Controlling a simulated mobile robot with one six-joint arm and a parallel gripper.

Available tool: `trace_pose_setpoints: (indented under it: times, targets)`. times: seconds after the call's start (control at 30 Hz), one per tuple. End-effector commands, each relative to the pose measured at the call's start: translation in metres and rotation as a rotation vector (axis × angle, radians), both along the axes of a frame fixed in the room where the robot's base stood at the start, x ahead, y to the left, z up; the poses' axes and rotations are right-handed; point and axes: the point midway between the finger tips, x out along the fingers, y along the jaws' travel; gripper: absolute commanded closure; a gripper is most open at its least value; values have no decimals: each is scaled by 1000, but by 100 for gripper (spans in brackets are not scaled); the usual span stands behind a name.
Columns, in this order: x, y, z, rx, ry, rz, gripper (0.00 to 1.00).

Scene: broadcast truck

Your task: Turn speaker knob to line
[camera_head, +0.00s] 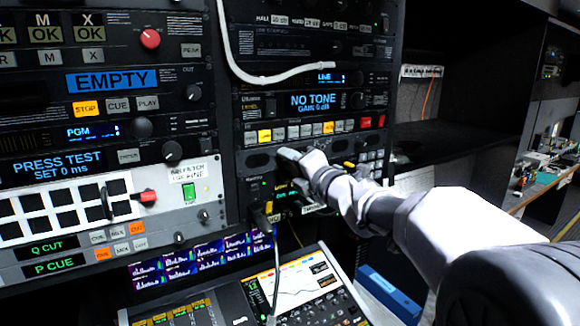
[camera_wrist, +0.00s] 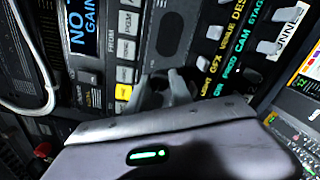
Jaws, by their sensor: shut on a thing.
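My gripper (camera_head: 290,160) reaches in from the right to the rack unit just under the NO TONE panel. It is shut on a small dark knob, which the fingers almost wholly hide. In the wrist view the grey fingertips (camera_wrist: 168,88) close together against the dark panel, beside the yellow-lit button. The knob's pointer, the line mark and any speaker lettering cannot be made out in either view.
The NO TONE display (camera_head: 313,102) and a button row sit above my gripper. A white cable (camera_head: 262,78) hangs in front of the rack. Below are yellow and green labels (camera_wrist: 215,60) with pale plugs or switches, and a sloping console (camera_head: 300,290). A dark shelf opening lies right.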

Motion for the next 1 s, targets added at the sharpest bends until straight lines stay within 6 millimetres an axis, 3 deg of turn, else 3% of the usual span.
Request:
trace_pose_setpoints:
  times: [1.0]
  targets:
    - [0, 1, 1, 799, 538, 1, 100]
